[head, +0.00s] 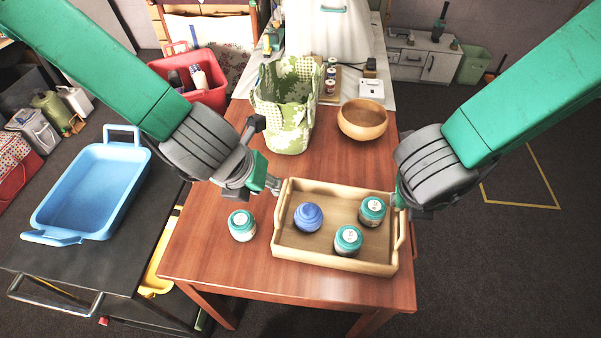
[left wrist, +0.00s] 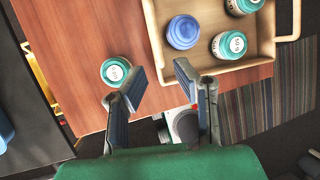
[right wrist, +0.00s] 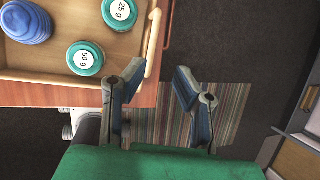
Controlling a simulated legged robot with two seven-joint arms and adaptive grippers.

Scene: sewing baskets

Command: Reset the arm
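My left gripper (head: 268,178) is open and empty above the table, near the left end of the wooden tray. Its spread fingers also show in the left wrist view (left wrist: 160,85). My right gripper is mostly hidden behind its own wrist in the head view; in the right wrist view its fingers (right wrist: 158,85) are spread and empty, by the tray's handle end. The wooden tray (head: 330,262) holds a blue round item (head: 308,217) and two teal-lidded jars (head: 372,210) (head: 348,240). Another teal-lidded jar (head: 242,225) stands on the table left of the tray.
The wooden table (head: 215,262) also bears a green patterned basket (head: 285,115) and a round wooden bowl (head: 362,120) further back. A blue tub (head: 90,190) sits on a dark cart at left. A red bin (head: 205,85) stands behind. The table's front left is clear.

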